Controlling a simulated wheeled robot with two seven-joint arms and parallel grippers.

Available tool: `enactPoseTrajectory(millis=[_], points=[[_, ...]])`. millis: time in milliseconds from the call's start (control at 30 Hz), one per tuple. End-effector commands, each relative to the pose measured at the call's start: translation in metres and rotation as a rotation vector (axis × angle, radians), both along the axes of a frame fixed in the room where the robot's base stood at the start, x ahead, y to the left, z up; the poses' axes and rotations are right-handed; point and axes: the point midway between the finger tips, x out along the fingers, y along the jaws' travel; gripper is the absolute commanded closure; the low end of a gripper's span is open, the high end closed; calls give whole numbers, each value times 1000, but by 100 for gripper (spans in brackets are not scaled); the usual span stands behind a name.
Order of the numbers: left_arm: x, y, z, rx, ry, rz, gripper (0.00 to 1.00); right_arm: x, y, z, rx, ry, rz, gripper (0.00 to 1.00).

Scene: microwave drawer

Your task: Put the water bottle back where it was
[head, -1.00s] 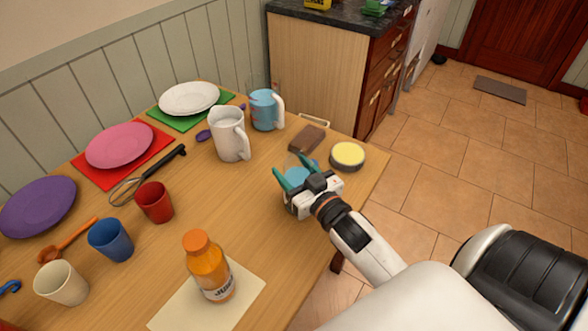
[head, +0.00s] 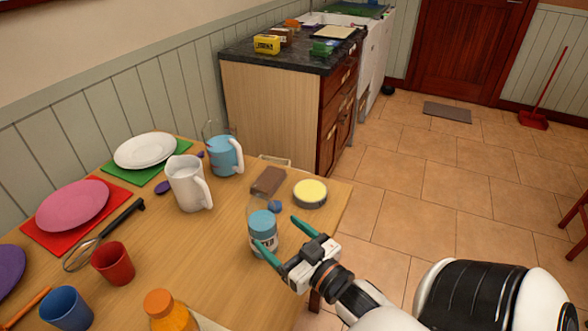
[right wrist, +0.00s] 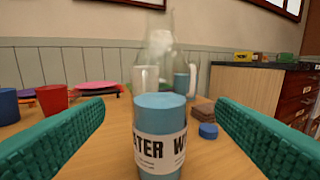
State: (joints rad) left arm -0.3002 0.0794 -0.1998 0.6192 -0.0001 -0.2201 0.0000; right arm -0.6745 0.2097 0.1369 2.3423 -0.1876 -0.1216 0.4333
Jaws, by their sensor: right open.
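The water bottle (head: 263,232) stands upright on the table near its right edge. It has blue contents, a clear upper part and a white label, and fills the middle of the right wrist view (right wrist: 160,137). My right gripper (head: 274,231) is open, its green fingers pointing at the bottle. In the right wrist view its fingers (right wrist: 160,118) spread wide on either side, with gaps to the bottle. A small blue cap (head: 275,206) lies just behind the bottle. My left gripper is out of view.
Behind the bottle are a brown block (head: 268,181) and a round yellow-topped tin (head: 310,192). A white pitcher (head: 187,184) and a blue-filled jug (head: 222,157) stand to the left. An orange bottle (head: 170,312) stands at the front. Open floor lies right of the table.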

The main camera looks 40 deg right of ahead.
Motion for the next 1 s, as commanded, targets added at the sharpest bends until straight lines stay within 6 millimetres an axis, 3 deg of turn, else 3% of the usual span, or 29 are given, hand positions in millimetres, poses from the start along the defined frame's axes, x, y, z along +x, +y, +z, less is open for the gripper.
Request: enactPoseTrajectory(millis=[100, 300, 1000], points=[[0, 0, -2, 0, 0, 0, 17, -18, 0, -1, 1, 2, -1, 20], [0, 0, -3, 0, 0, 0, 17, -32, 0, 0, 2, 0, 0, 20], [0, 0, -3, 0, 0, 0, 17, -33, 0, 1, 1, -1, 0, 20]])
